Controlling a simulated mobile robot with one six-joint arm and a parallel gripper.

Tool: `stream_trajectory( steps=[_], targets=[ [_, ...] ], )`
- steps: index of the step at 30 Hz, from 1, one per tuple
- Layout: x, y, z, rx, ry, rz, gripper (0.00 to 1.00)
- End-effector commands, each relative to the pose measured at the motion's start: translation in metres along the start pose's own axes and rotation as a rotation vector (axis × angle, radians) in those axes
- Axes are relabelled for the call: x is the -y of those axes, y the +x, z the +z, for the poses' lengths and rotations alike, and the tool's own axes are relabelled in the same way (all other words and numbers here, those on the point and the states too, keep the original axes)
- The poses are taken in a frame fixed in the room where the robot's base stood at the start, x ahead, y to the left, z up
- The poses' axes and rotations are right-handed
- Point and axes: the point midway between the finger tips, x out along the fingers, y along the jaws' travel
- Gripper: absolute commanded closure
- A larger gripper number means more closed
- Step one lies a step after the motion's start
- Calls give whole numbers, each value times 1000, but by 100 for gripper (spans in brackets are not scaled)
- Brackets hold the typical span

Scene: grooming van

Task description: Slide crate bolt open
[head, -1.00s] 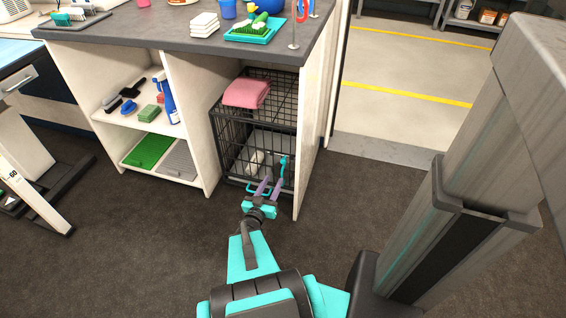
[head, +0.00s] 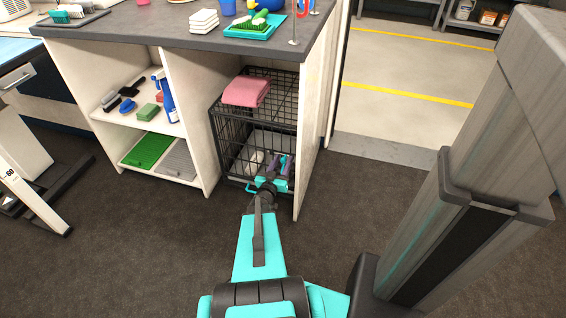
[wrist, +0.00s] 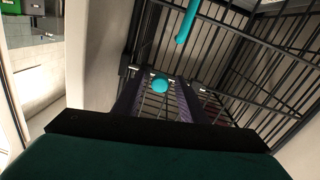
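The black wire crate (head: 232,125) stands in the right bay under the counter, with its barred front facing me. In the wrist view a round teal knob (wrist: 160,86), apparently the bolt's, shows in front of the bars. A teal rod (wrist: 187,20) shows above it. My gripper (head: 277,165) is at the lower right of the crate front. In the wrist view its two purple fingers (wrist: 158,100) are apart, with the knob showing between them. I cannot tell whether either finger touches it. The bolt's shaft is hidden in the head view by my gripper.
A white side panel (head: 312,140) stands close to the right of the crate. A folded pink towel (head: 246,92) lies on top of the crate. Shelves (head: 150,122) with brushes and a blue bottle (head: 164,98) are to the left. The dark floor (head: 150,240) in front is clear.

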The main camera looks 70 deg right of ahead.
Motion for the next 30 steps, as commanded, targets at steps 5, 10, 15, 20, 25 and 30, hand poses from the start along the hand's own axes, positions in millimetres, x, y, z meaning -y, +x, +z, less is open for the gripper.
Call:
stream_trajectory(
  steps=[5, 10, 15, 20, 25, 30],
  targets=[
    [0, 9, 0, 0, -1, 0, 62],
    [0, 10, 0, 0, -1, 0, 62],
    [0, 9, 0, 0, -1, 0, 68],
    [0, 9, 0, 0, -1, 0, 95],
    [0, 9, 0, 0, 0, 0, 100],
    [-1, 10, 0, 0, 0, 4, 100]
  ],
)
